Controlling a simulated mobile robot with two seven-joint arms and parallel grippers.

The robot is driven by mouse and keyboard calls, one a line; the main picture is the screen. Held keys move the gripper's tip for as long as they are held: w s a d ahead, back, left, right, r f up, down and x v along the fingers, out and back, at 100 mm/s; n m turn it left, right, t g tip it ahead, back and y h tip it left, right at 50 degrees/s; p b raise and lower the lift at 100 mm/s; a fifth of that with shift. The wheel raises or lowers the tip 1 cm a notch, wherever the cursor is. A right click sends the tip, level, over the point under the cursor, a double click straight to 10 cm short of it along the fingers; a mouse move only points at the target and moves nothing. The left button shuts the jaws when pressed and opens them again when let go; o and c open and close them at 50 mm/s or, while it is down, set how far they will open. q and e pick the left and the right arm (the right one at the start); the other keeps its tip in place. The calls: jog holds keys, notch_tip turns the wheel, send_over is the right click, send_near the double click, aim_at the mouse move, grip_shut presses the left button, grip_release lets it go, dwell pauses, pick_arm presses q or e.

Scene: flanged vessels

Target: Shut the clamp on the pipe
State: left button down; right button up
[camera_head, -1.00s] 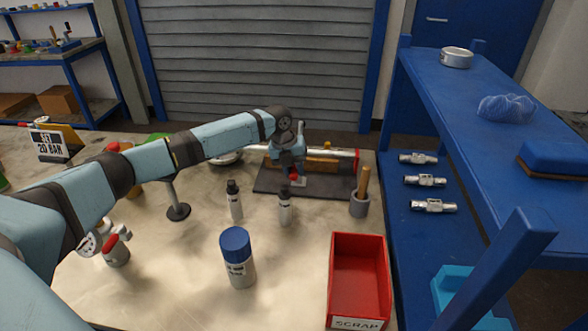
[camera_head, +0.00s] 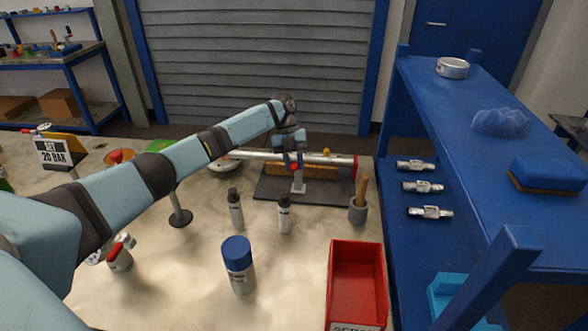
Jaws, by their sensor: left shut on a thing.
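The silver pipe (camera_head: 334,158) lies across wooden supports on a dark mat at the back of the bench, with a red band at its right end. The clamp (camera_head: 298,187) stands in front of the pipe as a pale grey bracket on the mat, with a small red tip above it. My left gripper (camera_head: 294,165) points down at this red tip and is shut on it, as the clamp's handle. The fingers and wrist hide much of the handle and part of the pipe behind. My right gripper is out of view.
Two small bottles (camera_head: 285,214) and a grey cup (camera_head: 358,210) with a wooden handle stand in front of the mat. A blue-capped jar (camera_head: 238,264) and a red scrap bin (camera_head: 357,285) are nearer. A blue shelf (camera_head: 470,130) stands at right.

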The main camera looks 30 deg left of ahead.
pick_arm(q)
jog(key=shift+w+a+r+g+h+b, duration=0.15)
jog(key=shift+w+r+g+h+b, duration=0.25)
jog(key=shift+g, duration=0.3)
jog(key=shift+w+r, duration=0.1)
jog(key=shift+r, duration=0.05)
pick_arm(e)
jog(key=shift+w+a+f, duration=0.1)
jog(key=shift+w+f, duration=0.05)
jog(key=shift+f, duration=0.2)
pick_arm(q)
jog(key=shift+a, duration=0.1)
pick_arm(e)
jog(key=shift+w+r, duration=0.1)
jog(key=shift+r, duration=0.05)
pick_arm(q)
jog(key=c, duration=0.9)
grip_release()
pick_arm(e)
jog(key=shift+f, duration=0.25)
